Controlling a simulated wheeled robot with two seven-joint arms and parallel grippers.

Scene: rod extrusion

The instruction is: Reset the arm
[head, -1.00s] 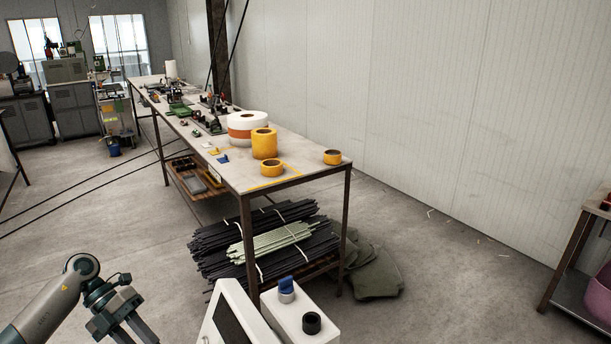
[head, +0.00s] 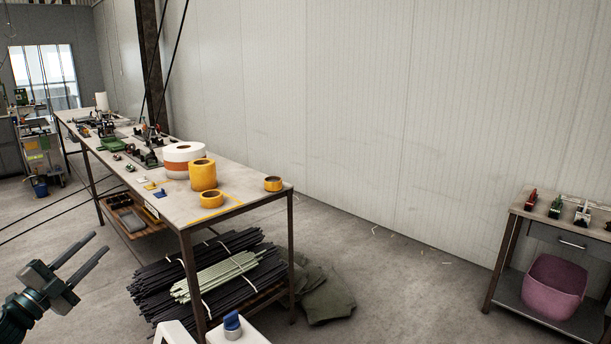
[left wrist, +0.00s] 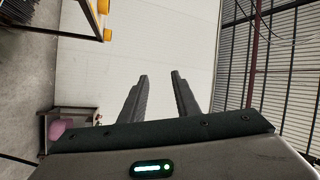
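My left gripper (head: 88,261) is at the lower left of the head view, with its two fingers apart and pointing up and to the right. In the left wrist view the gripper (left wrist: 160,82) also shows spread fingers with nothing between them. It is in the air to the left of the long workbench (head: 232,186), apart from it. My right gripper is in neither view.
The workbench bears a yellow roll (head: 202,174), a white and orange roll (head: 184,160) and tape rings. Bundles of dark and pale rods (head: 213,276) lie beneath. A small table (head: 567,214) with a pink tub (head: 553,287) stands at right.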

